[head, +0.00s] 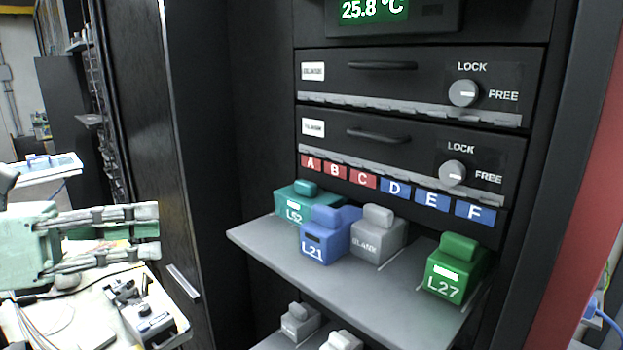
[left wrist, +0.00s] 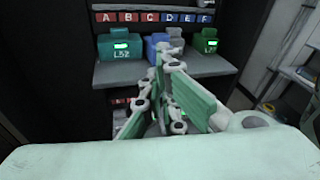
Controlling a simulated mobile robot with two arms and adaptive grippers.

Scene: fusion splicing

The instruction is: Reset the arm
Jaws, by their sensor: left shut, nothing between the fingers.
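My left gripper (head: 152,234) comes in from the left in the head view, pale green and grey, in front of the dark cabinet side. It is shut with nothing in it and touches none of the boxes. In the left wrist view my left gripper (left wrist: 163,66) points toward the shelf, and its fingers hide part of the middle boxes. My right gripper is not in view.
A grey shelf (head: 270,252) holds a teal L52 box (head: 293,205), a blue L21 box (head: 322,240), a grey box (head: 378,240) and a green L27 box (head: 452,270). Two black drawers (head: 385,140) with knobs sit above. A cluttered bench (head: 170,300) is at lower left.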

